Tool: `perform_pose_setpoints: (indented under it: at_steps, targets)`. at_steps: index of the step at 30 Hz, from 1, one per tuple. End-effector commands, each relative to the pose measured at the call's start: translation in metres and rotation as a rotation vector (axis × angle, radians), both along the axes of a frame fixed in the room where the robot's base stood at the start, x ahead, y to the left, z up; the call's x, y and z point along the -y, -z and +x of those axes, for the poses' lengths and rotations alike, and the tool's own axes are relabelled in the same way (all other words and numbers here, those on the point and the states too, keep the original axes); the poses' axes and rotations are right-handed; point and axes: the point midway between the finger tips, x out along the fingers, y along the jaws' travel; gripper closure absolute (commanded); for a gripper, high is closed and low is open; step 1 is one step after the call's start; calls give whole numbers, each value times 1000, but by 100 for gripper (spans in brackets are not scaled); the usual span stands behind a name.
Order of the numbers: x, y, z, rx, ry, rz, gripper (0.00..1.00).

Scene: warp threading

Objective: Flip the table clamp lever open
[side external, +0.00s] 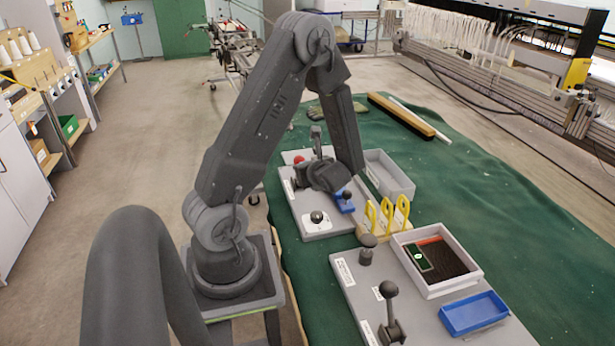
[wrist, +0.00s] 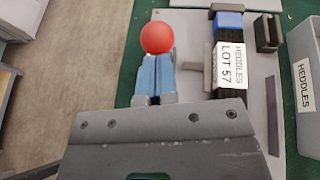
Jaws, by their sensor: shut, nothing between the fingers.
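A round red knob (wrist: 157,37) shows in the wrist view just beyond the fingertips. It looks like the ball end of the table clamp lever, whose stem and base are hidden behind my fingers. The red knob also shows in the side view (side external: 298,159), at the far left of the grey board. My gripper (wrist: 155,60) has its two blue fingers together, with nothing between them, pointing at the knob. Whether the fingertips touch the knob I cannot tell. In the side view my gripper (side external: 306,178) is low over the board, partly hidden by my wrist.
A black holder (wrist: 230,85) labelled "HEDDLES LOT 57" stands right of the knob. A grey bin (side external: 388,176) lies to the right. Yellow loops (side external: 387,213), a tray (side external: 437,262) and a black-knobbed lever (side external: 389,305) are nearer. Green cloth right of these is mostly clear.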

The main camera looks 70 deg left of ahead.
Motion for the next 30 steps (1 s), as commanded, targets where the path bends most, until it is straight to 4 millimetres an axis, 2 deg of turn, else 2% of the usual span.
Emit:
perform_pose_setpoints:
  at_steps: [3,12,21,30]
  targets:
    - [-13,-9,-1,11,-9,-109,100]
    - [-40,-16,-1,7,-6,-353,100]
    - [-63,-18,0,1,-2,-348,100]
    - [-76,-17,0,-1,-1,-347,100]
